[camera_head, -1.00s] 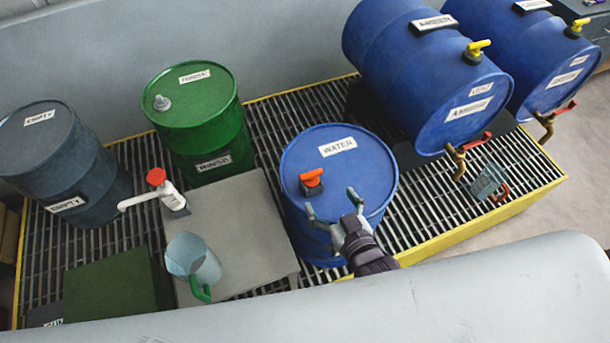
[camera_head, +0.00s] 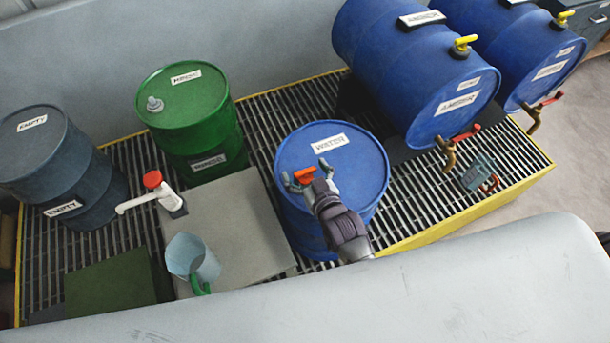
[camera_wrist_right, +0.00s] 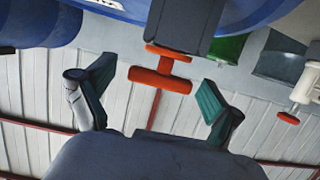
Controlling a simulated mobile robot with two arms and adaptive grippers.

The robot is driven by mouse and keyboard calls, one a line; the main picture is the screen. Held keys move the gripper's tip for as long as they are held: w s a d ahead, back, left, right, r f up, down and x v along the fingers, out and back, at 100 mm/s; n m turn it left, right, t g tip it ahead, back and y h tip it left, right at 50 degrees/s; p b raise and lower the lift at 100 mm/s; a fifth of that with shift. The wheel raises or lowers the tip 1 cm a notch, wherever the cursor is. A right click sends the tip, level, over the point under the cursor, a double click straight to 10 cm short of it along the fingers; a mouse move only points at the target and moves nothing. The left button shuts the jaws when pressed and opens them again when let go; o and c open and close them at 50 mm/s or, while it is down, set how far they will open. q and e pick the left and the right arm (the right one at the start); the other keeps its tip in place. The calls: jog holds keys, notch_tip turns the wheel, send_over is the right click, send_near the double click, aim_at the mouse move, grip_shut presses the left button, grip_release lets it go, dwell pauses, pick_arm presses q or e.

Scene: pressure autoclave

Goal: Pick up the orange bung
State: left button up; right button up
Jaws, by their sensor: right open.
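The orange bung (camera_head: 303,175) sits on top of the blue drum labelled WATER (camera_head: 345,185). In the right wrist view the bung (camera_wrist_right: 160,80) shows as an orange T-shaped handle against a dark grey block (camera_wrist_right: 183,25). My right gripper (camera_head: 307,173) is open over the drum top, with one finger on each side of the bung. In the right wrist view both fingers of the gripper (camera_wrist_right: 156,95) stand apart from the bung, with clear gaps. My left gripper is not in view.
Blue drums with taps (camera_head: 400,60) lie at the right. Grating (camera_head: 265,110) lies beneath.

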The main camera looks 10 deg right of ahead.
jog(key=c, duration=1.3)
jog(key=shift+o, duration=0.2)
jog(key=shift+r, duration=0.1)
